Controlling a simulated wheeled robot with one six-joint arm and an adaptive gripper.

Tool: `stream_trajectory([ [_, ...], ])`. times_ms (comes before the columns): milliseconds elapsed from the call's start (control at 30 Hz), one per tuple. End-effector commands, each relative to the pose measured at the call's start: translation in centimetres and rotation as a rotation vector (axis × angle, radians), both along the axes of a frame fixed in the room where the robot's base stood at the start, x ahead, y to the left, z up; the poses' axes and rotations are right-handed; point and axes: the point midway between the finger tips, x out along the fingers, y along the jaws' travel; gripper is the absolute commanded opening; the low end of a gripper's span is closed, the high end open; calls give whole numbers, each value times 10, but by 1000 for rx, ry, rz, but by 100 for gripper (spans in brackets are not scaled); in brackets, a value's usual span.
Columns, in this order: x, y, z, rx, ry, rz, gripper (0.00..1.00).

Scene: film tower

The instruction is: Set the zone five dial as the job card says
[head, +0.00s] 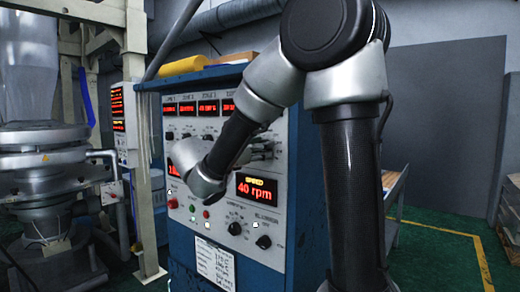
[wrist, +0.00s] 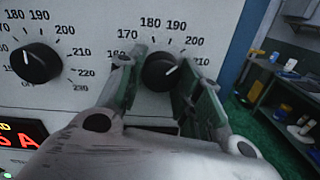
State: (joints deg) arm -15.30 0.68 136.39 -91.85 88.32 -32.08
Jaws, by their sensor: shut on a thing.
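In the wrist view, my gripper (wrist: 163,62) is shut on a black round dial (wrist: 158,72), one finger on each side. The dial's white pointer mark leans to the upper right, toward the higher numbers; I cannot read its exact setting. The scale around it shows 170, 180 and 190, and my fingers hide part of it. I take this for the zone five dial, but its label is out of view. In the head view, my arm hides part of the dial row. The white job card (head: 215,265) is low on the panel, its print too small to read surely.
A neighbouring black dial (wrist: 36,63) is close on the left. The blue cabinet (head: 303,200) carries red displays, a 40 rpm speed display (head: 257,188) and lower knobs (head: 235,228). A workbench (wrist: 285,95) stands beyond the cabinet on the right, over green floor.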

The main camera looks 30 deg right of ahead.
Motion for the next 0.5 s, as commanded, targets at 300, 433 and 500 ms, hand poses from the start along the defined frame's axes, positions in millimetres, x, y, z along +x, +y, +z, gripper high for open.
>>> stream_trajectory([
  [300, 0, 0, 0, -46, 127, 0, 11],
  [433, -1, 0, 0, -77, 214, 0, 11],
  [500, -1, 0, 0, -94, 259, 0, 11],
])
